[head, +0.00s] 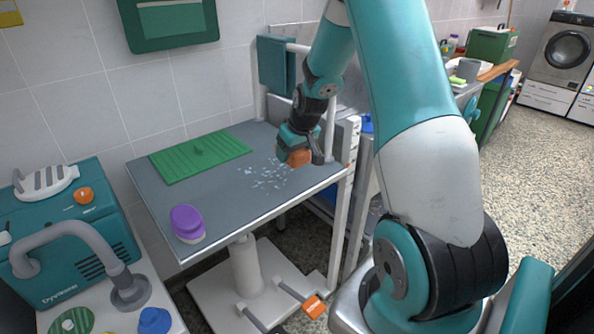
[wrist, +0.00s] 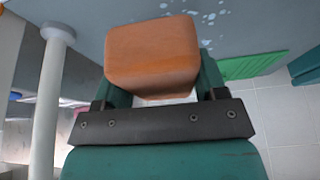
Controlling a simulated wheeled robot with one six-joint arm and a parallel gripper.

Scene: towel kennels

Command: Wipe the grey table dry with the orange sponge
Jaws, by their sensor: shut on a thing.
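The grey table (head: 222,206) stands against the tiled wall in the head view. Light wet spots (head: 268,180) lie on the middle right of its top; some also show beside the sponge in the wrist view (wrist: 207,43). My gripper (head: 298,150) is over the right part of the table, to the right of the spots. It is shut on the orange sponge (head: 299,158), which fills the jaws in the wrist view (wrist: 152,52). I cannot tell whether the sponge touches the table top.
A green ribbed mat (head: 180,163) lies on the table's back left. A purple-topped brush or pad (head: 187,222) lies near the front left edge. A white post and rail (head: 331,115) stand behind the right end. A teal machine (head: 70,240) stands at the left.

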